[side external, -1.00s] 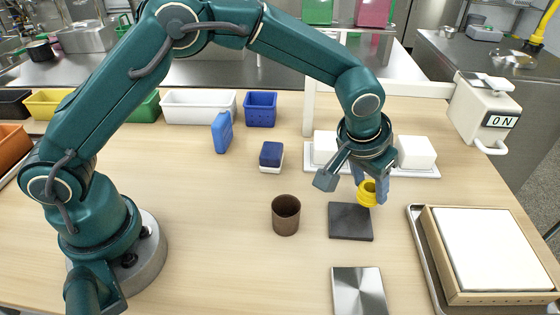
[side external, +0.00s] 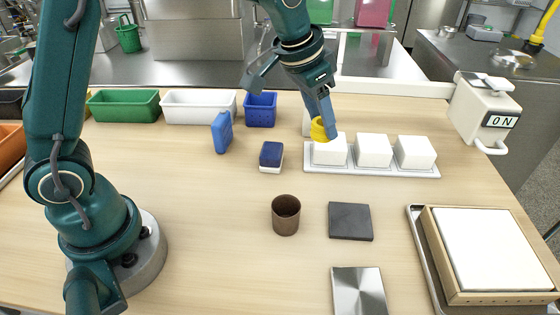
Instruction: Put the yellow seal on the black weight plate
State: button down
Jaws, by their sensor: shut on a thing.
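The yellow seal (side external: 318,129) is a ring held in my gripper (side external: 322,126). My gripper is shut on it, with a blue finger in front of part of it. The seal is at the leftmost white block (side external: 329,150) on the white tray; I cannot tell whether it touches the block or hangs above or behind it. The black weight plate (side external: 350,221) is a flat dark square on the wooden table, nearer the camera than the seal. Its top is bare.
A brown cup (side external: 286,214) stands left of the black plate. A silver plate (side external: 358,291) lies in front. The tray (side external: 392,170) holds white blocks. A wooden-framed white board (side external: 490,252) lies right. A blue and white block (side external: 271,156) and blue bottle (side external: 222,132) stand left.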

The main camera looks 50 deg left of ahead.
jog(key=shift+s+m+h, duration=0.4)
jog(key=shift+s+m, duration=0.4)
jog(key=shift+m, duration=0.1)
send_over(356, 217)
jog(key=s, duration=0.2)
jog(key=shift+m, duration=0.3)
jog(key=f, duration=0.4)
jog(key=a+f, duration=0.1)
jog(key=f, duration=0.1)
jog(key=shift+w+f, duration=0.1)
jog(key=shift+w, duration=0.1)
jog(key=shift+d+f, duration=0.1)
jog(key=shift+f, duration=1.95)
jog(key=shift+f, duration=0.15)
jog(key=shift+c, duration=1.7)
grip_release()
